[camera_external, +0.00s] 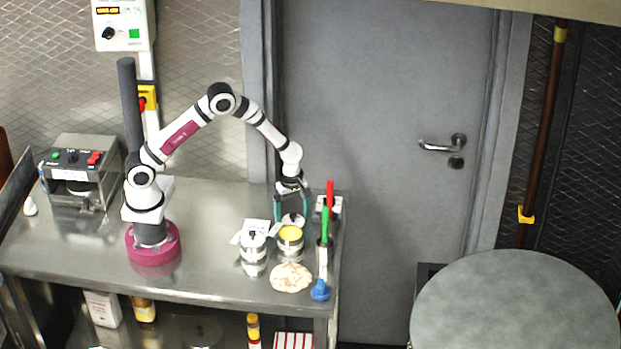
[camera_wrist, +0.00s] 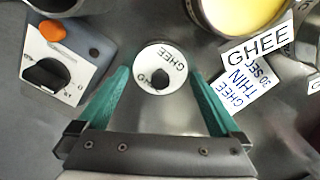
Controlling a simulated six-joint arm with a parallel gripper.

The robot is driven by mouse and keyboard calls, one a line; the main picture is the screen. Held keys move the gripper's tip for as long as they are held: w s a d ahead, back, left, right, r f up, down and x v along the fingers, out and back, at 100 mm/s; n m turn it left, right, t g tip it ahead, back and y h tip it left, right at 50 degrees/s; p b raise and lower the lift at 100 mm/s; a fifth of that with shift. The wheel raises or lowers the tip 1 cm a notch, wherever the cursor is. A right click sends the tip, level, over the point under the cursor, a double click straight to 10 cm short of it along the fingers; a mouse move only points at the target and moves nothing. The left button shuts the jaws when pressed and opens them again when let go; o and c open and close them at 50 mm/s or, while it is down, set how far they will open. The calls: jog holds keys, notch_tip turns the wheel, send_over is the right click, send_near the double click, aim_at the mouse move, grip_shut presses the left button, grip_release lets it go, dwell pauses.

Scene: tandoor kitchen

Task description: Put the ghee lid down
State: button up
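The ghee lid (camera_external: 292,221) is a small white disc with a dark knob, behind the open ghee pot (camera_external: 290,240) with its yellow contents. In the wrist view the lid (camera_wrist: 149,56) reads GHEE and appears flat between my fingertips. My gripper (camera_external: 292,211) points down over it, its teal fingers spread wide on either side. In the wrist view my gripper's fingers (camera_wrist: 158,80) stand apart from the knob; no grip on the lid is visible. The ghee pot also shows in the wrist view (camera_wrist: 240,12) at the top right.
A lidded metal pot (camera_external: 253,262) stands left of the ghee pot, and a flatbread (camera_external: 291,278) lies in front. A holder with red- and green-handled tools (camera_external: 325,225) stands close on the right. A card (camera_wrist: 258,48) lies near the pot. The steel counter (camera_external: 205,235) is clear toward my base.

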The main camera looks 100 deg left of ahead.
aim_at(292, 214)
notch_tip(292, 214, up, 12)
jog(key=s+d+r+m, duration=0.8)
jog(key=m, duration=0.2)
jog(key=s+d+m+y, duration=0.1)
jog(key=s+d+m, duration=0.1)
jog(key=s+m, duration=0.7)
jog(key=s+d+r+m, duration=0.1)
jog(key=s+d+m, duration=0.2)
jog(key=s+m, duration=0.6)
jog(key=shift+s+d+r+m+y, duration=0.3)
jog(key=shift+m+y, duration=0.1)
jog(key=shift+m, duration=0.8)
